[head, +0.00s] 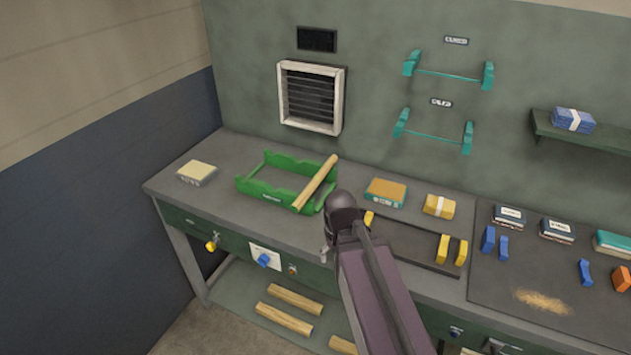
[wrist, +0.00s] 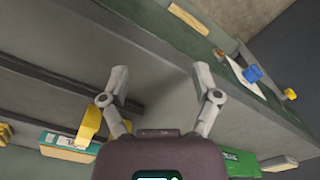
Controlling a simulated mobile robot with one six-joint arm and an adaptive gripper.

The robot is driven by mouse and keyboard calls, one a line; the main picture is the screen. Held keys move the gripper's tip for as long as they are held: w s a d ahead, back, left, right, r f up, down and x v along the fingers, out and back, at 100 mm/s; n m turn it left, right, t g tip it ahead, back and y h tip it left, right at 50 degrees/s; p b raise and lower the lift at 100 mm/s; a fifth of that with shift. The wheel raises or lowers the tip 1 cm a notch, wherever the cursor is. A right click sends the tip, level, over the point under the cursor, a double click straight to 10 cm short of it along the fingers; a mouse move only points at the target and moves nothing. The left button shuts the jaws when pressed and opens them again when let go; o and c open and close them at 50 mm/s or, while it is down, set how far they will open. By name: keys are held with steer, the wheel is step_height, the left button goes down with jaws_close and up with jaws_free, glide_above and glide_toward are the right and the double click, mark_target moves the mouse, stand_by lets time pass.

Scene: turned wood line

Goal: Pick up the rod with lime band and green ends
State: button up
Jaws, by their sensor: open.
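A plain pale wooden rod (head: 316,183) lies slanted across the right part of the green cradle tray (head: 250,185) on the bench. I cannot make out a lime band or green ends on it. In the wrist view the edge of the green tray (wrist: 244,161) shows at the lower right, with what looks like the rod's end (wrist: 279,163) beside it. My gripper (wrist: 162,92) is open and empty, its two fingers spread over the bench top. In the head view my wrist hides most of the gripper, just right of the tray's front corner.
To the right stand an orange-topped box (head: 386,191), yellow brackets (head: 443,248) on a dark mat, and a yellow bundle (head: 439,206). A pale block (head: 197,172) sits left. Knobs (head: 264,260) stick out of the bench front. Several wood pieces (head: 284,318) lie on the lower shelf.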

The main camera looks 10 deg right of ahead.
mark_target(316, 178)
steer(key=w+r+m+p, duration=0.3)
steer(key=w+r+p, duration=0.5)
steer(key=w, duration=0.6)
steer(key=w+r+m+p, duration=0.4)
steer(key=w+r+p, duration=0.5)
steer(key=w, duration=0.5)
steer(key=shift+w+a+r, duration=0.15)
steer(key=shift+w+r, duration=0.15)
steer(key=shift+r, duration=0.1)
steer(key=shift+f, duration=0.15)
step_height(316, 178, down, 8)
steer(key=b, duration=0.8)
steer(key=shift+f, duration=0.2)
steer(key=shift+s+d+f+b, duration=0.1)
steer(key=shift+f+b, duration=1.2)
steer(key=shift+b, duration=0.05)
steer(key=shift+d+f+b, duration=0.1)
steer(key=shift+f+b, duration=1.2)
steer(key=shift+b, duration=0.05)
jaws_close()
